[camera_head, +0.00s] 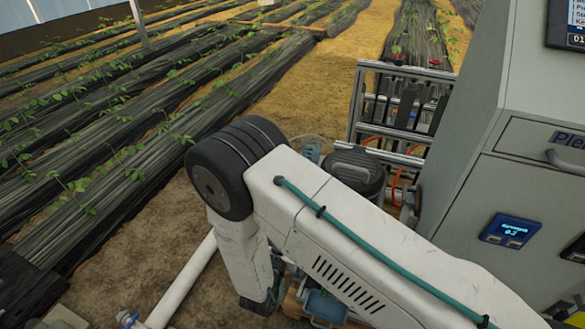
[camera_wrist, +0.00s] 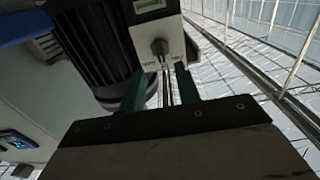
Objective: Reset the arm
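My gripper (camera_wrist: 160,90) shows in the wrist view as two green fingers that stand apart, rising from a dark plate. I see nothing clamped between them; thin metal rods show in the gap, seemingly behind. Beyond the fingertips is a pale control box with a black knob (camera_wrist: 160,47) and a small display above it. A black ribbed motor (camera_wrist: 92,45) is to the left of the fingers. In the head view my white arm, with a green hose along it, is bent and folds downward at the black joint. The gripper itself cannot be made out there.
A grey cabinet (camera_head: 480,180) with a handle and a blue display (camera_head: 510,230) stands close on the right. A metal rack (camera_head: 362,95) and a dark motor (camera_head: 355,170) are behind my arm. Planted rows (camera_head: 110,120) lie left, with an open path (camera_head: 310,90) between.

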